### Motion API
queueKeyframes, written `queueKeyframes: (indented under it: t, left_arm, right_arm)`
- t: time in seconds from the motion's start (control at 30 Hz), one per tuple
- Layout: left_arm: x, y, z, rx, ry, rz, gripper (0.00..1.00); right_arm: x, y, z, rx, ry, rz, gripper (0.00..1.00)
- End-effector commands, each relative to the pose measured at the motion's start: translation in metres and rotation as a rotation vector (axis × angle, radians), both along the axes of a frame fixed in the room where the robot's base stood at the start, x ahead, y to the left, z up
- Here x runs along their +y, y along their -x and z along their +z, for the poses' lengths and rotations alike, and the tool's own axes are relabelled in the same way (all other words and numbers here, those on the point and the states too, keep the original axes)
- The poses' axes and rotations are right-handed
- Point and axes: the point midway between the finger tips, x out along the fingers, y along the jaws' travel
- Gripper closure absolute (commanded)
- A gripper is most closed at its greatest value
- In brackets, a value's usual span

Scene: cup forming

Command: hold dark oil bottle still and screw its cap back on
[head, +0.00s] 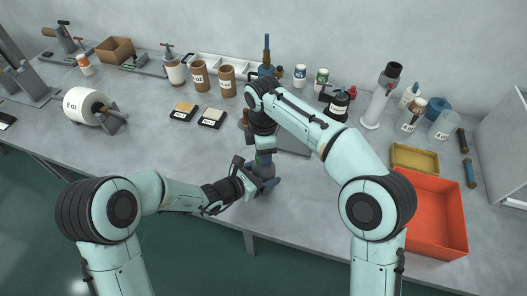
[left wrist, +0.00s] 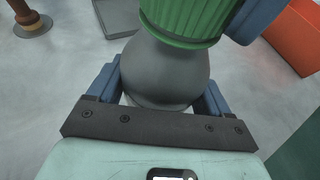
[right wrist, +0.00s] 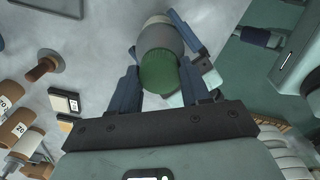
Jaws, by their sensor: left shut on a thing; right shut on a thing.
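The dark oil bottle (left wrist: 165,72) stands between the fingers of my left gripper (head: 262,180), which is shut on its grey body. A ribbed green cap (left wrist: 185,20) sits at the top of the bottle; how far it is threaded cannot be told. My right gripper (head: 264,147) is above the left one, with its fingers on either side of the cap, shut on it. In the right wrist view the cap (right wrist: 158,72) shows end-on between the fingers, with the bottle (right wrist: 165,37) behind it. In the head view my arms mostly hide bottle and cap.
An orange-red bin (head: 437,215) and a yellow tray (head: 414,158) stand at the right. Jars, bottles and a white tray (head: 218,66) line the back. The bench front left of centre is clear.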

Motion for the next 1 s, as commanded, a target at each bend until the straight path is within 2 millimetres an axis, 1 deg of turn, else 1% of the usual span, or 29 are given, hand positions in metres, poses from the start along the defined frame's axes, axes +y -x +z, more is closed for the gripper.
queueKeyframes:
  t: [0.03, 0.1, 0.7, 0.8, 0.87, 0.9, 1.0]
  left_arm:
    - [-0.0003, 0.0001, 0.0001, -0.001, -0.001, -0.002, 1.00]
    - [-0.0003, 0.0001, 0.0001, -0.001, -0.001, -0.002, 1.00]
    - [-0.0004, 0.0002, 0.0001, -0.001, -0.001, -0.002, 1.00]
    - [-0.0004, 0.0002, 0.0001, -0.001, -0.001, -0.002, 1.00]
    - [-0.0003, 0.0003, 0.0001, -0.001, -0.001, -0.002, 1.00]
    - [-0.0003, 0.0003, 0.0001, -0.001, -0.001, -0.002, 1.00]
    - [-0.0004, 0.0002, 0.0001, -0.001, -0.001, -0.002, 1.00]
  right_arm:
    - [0.0006, 0.0000, 0.0006, -0.002, 0.000, -0.111, 0.90]
    - [0.0005, 0.0001, 0.0005, -0.002, 0.000, -0.277, 0.90]
    - [0.0005, 0.0001, -0.0006, -0.001, -0.002, -1.698, 0.90]
    - [0.0006, 0.0000, -0.0007, -0.001, -0.003, -1.902, 0.90]
    - [0.0004, -0.0001, -0.0010, 0.000, -0.003, -1.999, 0.90]
    - [0.0002, -0.0003, -0.0011, 0.000, -0.003, -2.018, 0.90]
    - [0.0000, -0.0003, -0.0012, 0.001, -0.003, -2.011, 0.90]
